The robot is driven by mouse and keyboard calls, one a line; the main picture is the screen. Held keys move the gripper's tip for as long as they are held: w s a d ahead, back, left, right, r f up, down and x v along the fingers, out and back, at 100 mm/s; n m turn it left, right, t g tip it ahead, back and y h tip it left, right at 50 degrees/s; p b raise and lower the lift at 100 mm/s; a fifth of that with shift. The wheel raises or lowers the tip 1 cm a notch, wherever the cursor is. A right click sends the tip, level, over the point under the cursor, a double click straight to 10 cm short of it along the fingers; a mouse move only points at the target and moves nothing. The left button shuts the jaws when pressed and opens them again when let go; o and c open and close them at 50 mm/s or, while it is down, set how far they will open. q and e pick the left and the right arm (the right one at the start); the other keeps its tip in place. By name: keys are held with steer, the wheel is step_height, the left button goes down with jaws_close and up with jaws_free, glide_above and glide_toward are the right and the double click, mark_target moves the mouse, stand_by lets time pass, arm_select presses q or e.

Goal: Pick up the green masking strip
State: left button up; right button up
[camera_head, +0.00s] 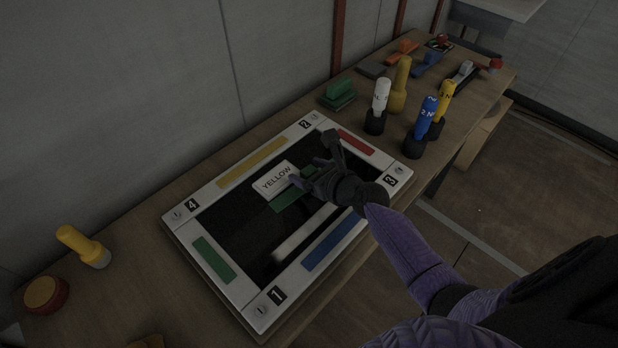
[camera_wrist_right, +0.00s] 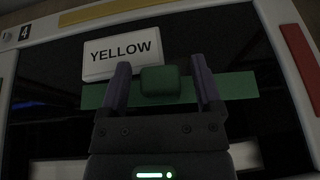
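The green masking strip (camera_head: 283,204) lies over the dark screen inside the white frame. In the right wrist view the strip (camera_wrist_right: 238,86) runs across the picture, with a green block-like grip (camera_wrist_right: 160,80) at its middle. My right gripper (camera_head: 307,174) is over the strip and partly hides it. In the wrist view its two fingers (camera_wrist_right: 162,82) stand apart on either side of the green grip, with gaps visible on both sides. A white plate reading "YELLOW" (camera_head: 277,180) is just beyond the strip. My left gripper is not in view.
The white frame (camera_head: 185,237) carries yellow, red, blue and green bars and corner numbers. White, blue and yellow markers (camera_head: 381,98) stand to the right beyond the frame, near a green block (camera_head: 338,94). A yellow-handled tool (camera_head: 83,246) lies at left. A wall borders the bench.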

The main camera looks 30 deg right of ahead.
jaws_close()
